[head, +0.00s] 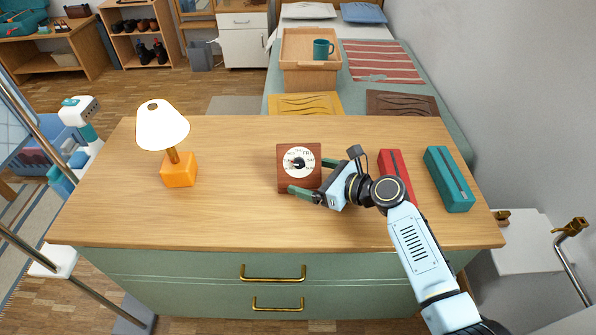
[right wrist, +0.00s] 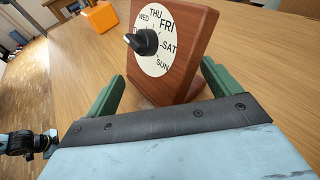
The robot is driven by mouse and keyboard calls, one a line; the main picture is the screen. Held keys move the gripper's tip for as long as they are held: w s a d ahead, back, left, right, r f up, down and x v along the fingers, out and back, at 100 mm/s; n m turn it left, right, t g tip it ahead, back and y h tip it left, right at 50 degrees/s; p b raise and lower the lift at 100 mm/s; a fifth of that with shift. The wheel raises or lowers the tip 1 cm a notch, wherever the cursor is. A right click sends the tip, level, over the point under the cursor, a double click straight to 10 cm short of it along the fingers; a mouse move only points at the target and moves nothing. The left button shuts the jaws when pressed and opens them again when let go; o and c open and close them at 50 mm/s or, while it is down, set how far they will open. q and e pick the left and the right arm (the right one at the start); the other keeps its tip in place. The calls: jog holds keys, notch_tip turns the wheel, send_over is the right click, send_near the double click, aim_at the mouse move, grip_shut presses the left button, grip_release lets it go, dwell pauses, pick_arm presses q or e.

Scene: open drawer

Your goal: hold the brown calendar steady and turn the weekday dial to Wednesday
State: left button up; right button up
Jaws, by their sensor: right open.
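The brown calendar (head: 284,182) stands upright on the wooden desk, with a white weekday dial (head: 298,154) on its face. In the right wrist view the calendar (right wrist: 196,45) leans back slightly. Its black knob (right wrist: 147,42) has its white-marked end toward the left, below WED; the label there is partly hidden. THU, FRI, SAT and SUN run round the top and right. My right gripper (head: 311,176) is open at the calendar's right side, one green finger in front and one behind. I cannot tell whether either touches it.
A lamp with an orange base (head: 179,170) stands at the desk's left. A red box (head: 391,160) and a teal box (head: 448,178) lie to the right, near my right arm. The desk (head: 225,215) is clear between lamp and calendar and along its front.

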pick_arm(q)
jog(key=shift+w+d+r+b, duration=0.15)
jog(key=shift+w+r, duration=0.1)
jog(key=shift+w, duration=0.15)
jog(key=shift+w+r+b, duration=0.15)
jog(key=shift+w+r, duration=0.1)
jog(key=shift+w, duration=0.15)
pick_arm(e)
jog(key=shift+x, duration=1.3)
jog(key=shift+c, duration=0.6)
